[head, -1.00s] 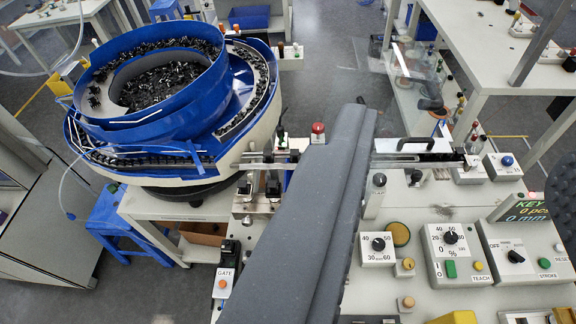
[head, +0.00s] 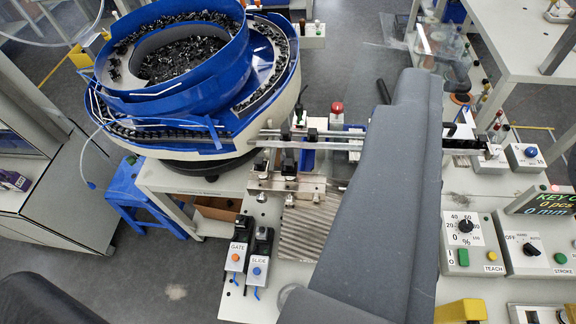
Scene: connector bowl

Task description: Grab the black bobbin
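I cannot make out a black bobbin with certainty in the head view. Several small dark parts stand on the bench on the right, too small to tell apart. A grey arm link of mine crosses the middle of the view and hides part of the bench behind it. My gripper's fingers do not show. The blue feeder bowl (head: 180,95) at the upper left holds many small black parts (head: 185,60). A metal rail (head: 345,137) runs from the bowl to the right, with small black blocks along it.
The GATE box (head: 238,254) and SLIDE box (head: 259,262) stand at the bench's front left, beside a ribbed metal plate (head: 305,235). A red-topped post (head: 337,110) stands behind the rail. Control boxes with a percent dial (head: 466,227) and a STROKE switch (head: 532,248) stand at right.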

